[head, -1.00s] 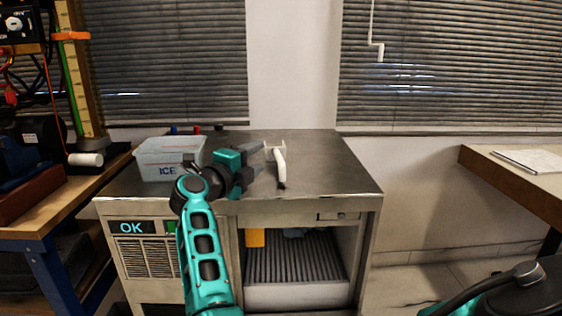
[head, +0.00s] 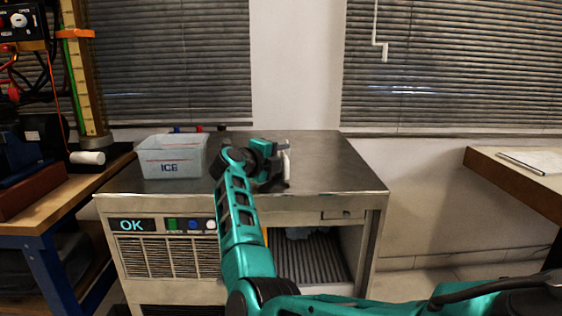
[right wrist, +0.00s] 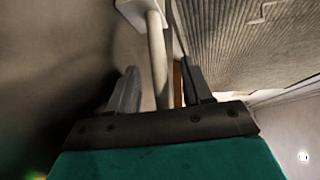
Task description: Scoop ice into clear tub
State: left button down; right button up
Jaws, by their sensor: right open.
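The clear tub (head: 172,158), marked ICE, stands on the left of the steel ice machine's top (head: 335,172). A white scoop (head: 287,160) is on the top near its middle, partly hidden by my right gripper (head: 277,165). In the right wrist view the scoop's pale handle (right wrist: 158,55) runs between the two spread fingers of the right gripper (right wrist: 160,90); I cannot tell if either finger touches it. The right gripper is open. Pale bluish lumps, perhaps ice (head: 303,232), show inside the machine's open front bay. My left gripper is not in view.
The bay has a ridged grey floor (head: 312,258). An OK display (head: 131,226) is on the machine's front. A workbench with a tall gauge (head: 85,85) stands at left, and a table with papers (head: 535,160) at right. The top right of the machine is clear.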

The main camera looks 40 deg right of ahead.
jog(key=shift+x, duration=0.85)
jog(key=shift+c, duration=0.2)
grip_shut()
